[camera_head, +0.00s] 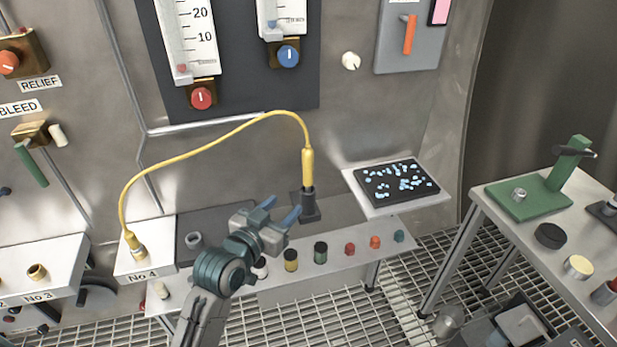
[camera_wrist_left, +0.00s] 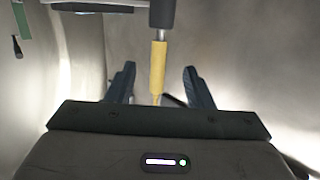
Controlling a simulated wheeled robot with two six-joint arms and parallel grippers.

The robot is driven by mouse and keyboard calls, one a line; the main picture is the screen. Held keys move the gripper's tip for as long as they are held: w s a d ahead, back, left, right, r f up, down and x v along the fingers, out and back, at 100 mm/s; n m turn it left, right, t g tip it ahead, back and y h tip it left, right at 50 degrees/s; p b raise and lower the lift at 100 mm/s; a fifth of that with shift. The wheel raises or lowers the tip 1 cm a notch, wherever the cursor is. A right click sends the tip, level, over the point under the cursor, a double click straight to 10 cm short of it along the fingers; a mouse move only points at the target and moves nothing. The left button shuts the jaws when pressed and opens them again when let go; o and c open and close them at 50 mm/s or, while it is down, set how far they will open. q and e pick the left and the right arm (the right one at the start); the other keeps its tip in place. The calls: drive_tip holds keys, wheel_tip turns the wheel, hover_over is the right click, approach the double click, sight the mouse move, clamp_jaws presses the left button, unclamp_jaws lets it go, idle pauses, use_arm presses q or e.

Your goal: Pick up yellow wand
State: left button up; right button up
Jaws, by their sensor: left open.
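The yellow wand (camera_head: 308,168) stands upright in a dark holder (camera_head: 308,206) on the bench's back edge. A yellow cable (camera_head: 200,140) runs from its top, arching left down to the brass fitting at No 4. My left gripper (camera_head: 280,209) is open and empty, at the left and front of the wand, its blue fingers pointing toward the holder. In the left wrist view the wand (camera_wrist_left: 158,68) shows between the two open fingers (camera_wrist_left: 160,84), apart from both. How deep it lies between them I cannot tell. My right gripper is not in view.
Several small coloured knobs (camera_head: 320,252) line the bench front below the gripper. A dark tray with pale bits (camera_head: 397,183) sits right of the wand. Gauges (camera_head: 203,40) hang on the wall behind. A side table (camera_head: 540,222) with a green stand is at right.

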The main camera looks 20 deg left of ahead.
sight(305, 169)
use_arm(q)
drive_tip(key=shift+t, duration=0.7)
drive_tip(key=w+r, duration=0.1)
drive_tip(key=w, duration=0.1)
drive_tip(key=w+r, duration=0.1)
drive_tip(key=w, duration=0.1)
drive_tip(key=w+d+r, duration=0.1)
drive_tip(key=w, duration=0.1)
drive_tip(key=shift+w+r+p, duration=0.2)
drive_tip(key=shift+w+p, duration=0.15)
drive_tip(key=shift+w+d, duration=0.15)
drive_tip(key=shift+w, duration=0.3)
drive_tip(key=w, duration=0.2)
drive_tip(key=w+d+p, duration=0.1)
drive_tip(key=w, duration=0.1)
drive_tip(key=shift+w, duration=0.2)
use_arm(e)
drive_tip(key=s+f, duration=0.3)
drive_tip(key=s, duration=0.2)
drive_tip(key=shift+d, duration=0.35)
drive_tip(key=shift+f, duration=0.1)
use_arm(q)
clamp_jaws()
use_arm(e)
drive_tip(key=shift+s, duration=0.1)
